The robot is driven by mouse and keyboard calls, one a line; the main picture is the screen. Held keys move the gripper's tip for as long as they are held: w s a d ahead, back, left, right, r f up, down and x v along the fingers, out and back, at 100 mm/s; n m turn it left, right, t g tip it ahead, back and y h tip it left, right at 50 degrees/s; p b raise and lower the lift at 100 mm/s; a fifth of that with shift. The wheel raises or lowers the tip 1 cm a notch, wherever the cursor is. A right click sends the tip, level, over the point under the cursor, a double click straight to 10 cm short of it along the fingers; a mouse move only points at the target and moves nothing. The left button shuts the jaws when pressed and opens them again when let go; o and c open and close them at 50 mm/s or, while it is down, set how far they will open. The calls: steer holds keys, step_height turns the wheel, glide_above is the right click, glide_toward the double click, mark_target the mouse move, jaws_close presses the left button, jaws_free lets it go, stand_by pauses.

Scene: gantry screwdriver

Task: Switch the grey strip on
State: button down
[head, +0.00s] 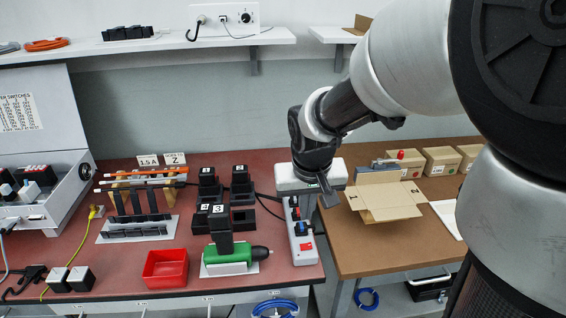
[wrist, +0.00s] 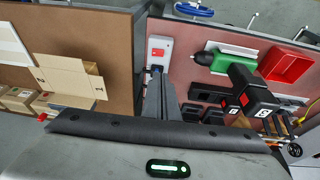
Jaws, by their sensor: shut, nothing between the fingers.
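The grey strip (head: 302,242) is a long pale power strip lying along the right end of the red tabletop. Its red switch (head: 306,246) is at the near end, and dark plugs sit in sockets farther back. In the wrist view the near end of the strip (wrist: 160,41) shows beyond my fingertips, with the red switch (wrist: 158,52) in sight. I cannot tell which way the switch is tipped. My gripper (head: 329,196) is shut and empty, pointing down over the right side of the strip's far half. Its closed fingers (wrist: 160,82) hide part of the strip in the wrist view.
An open cardboard box (head: 385,197) sits on the brown table to the right. A narrow gap separates the tables.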

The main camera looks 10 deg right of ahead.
mark_target(310, 245)
steer(key=w+m+g, duration=0.1)
steer(key=m, duration=0.5)
steer(key=w+m+g+p, duration=0.1)
steer(key=m, duration=0.5)
steer(key=w+m+g, duration=0.1)
steer(key=w+m, duration=0.1)
steer(key=m, duration=0.3)
steer(key=shift+d+r+m+h, duration=0.2)
steer(key=shift+m+h, duration=0.2)
steer(key=shift+s+f, duration=0.1)
steer(key=f+b, duration=0.1)
steer(key=f, duration=0.3)
steer(key=d+f+b, duration=0.1)
steer(key=f, duration=0.4)
steer(key=f+b, duration=0.1)
steer(key=f, duration=0.3)
steer(key=shift+d+f, duration=0.35)
steer(key=shift+f, duration=0.05)
